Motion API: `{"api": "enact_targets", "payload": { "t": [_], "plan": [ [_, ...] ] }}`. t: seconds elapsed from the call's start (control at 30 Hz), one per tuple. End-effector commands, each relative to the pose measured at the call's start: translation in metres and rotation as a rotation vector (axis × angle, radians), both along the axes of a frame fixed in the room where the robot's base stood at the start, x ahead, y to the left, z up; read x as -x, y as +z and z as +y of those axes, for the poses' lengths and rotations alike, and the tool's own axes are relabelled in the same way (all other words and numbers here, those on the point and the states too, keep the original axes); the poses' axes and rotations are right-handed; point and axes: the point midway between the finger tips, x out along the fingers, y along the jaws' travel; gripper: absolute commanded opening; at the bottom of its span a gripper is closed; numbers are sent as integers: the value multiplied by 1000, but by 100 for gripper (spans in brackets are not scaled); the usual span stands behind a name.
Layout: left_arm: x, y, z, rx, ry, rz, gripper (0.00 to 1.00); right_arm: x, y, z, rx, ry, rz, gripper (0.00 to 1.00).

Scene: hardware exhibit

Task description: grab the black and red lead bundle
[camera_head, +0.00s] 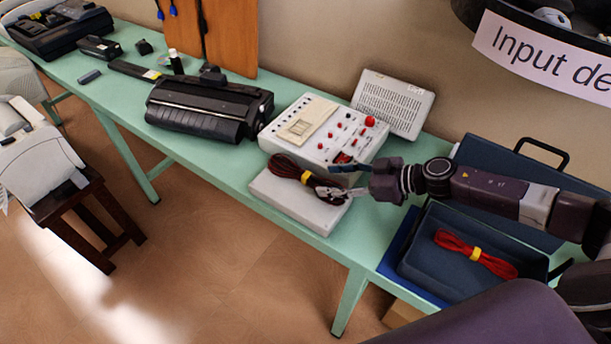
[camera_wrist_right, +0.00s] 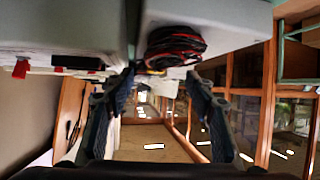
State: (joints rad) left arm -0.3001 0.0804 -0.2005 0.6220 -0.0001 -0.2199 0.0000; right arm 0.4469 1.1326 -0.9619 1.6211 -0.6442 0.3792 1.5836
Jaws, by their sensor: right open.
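The black and red lead bundle (camera_head: 285,167), with a yellow tie, lies on a flat light-grey box (camera_head: 286,205) on the green table. My right gripper (camera_head: 333,181) reaches in from the right, open, with its fingertips at the right end of the bundle and over the box's right part. In the right wrist view the bundle (camera_wrist_right: 175,46) shows at the top, just beyond the gap between the open fingers (camera_wrist_right: 160,79). The fingers are not closed on it. Whether they touch it I cannot tell. My left gripper is not in view.
A white instrument with red knobs (camera_head: 322,132) stands just behind the bundle. An open blue case (camera_head: 415,262) holding a red lead bundle (camera_head: 472,254) is at the right. A black device (camera_head: 208,108) stands left. The table's front edge is close to the flat box.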

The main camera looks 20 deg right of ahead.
Motion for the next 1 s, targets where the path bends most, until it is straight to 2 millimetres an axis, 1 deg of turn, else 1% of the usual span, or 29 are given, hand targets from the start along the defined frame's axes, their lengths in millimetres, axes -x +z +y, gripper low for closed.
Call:
{"api": "enact_targets", "payload": {
  "t": [0.03,0.13,0.5,0.6,0.8,0.83,0.87,1.0],
  "plan": [
    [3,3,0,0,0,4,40,-4,-1,5,-3,1,-2,50],
    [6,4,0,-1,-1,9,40,-10,-4,12,-3,0,-3,50],
    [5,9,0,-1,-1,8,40,-36,-25,43,-2,0,-4,50],
    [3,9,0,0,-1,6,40,-39,-27,47,-2,-2,-3,50],
    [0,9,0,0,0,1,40,-40,-28,47,-2,-1,-4,50],
    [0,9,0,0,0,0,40,-40,-28,47,-2,-1,-4,49],
    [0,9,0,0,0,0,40,-40,-28,47,-2,-1,-4,46],
    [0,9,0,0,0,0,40,-39,-28,46,-2,-1,-4,30]
  ]
}}
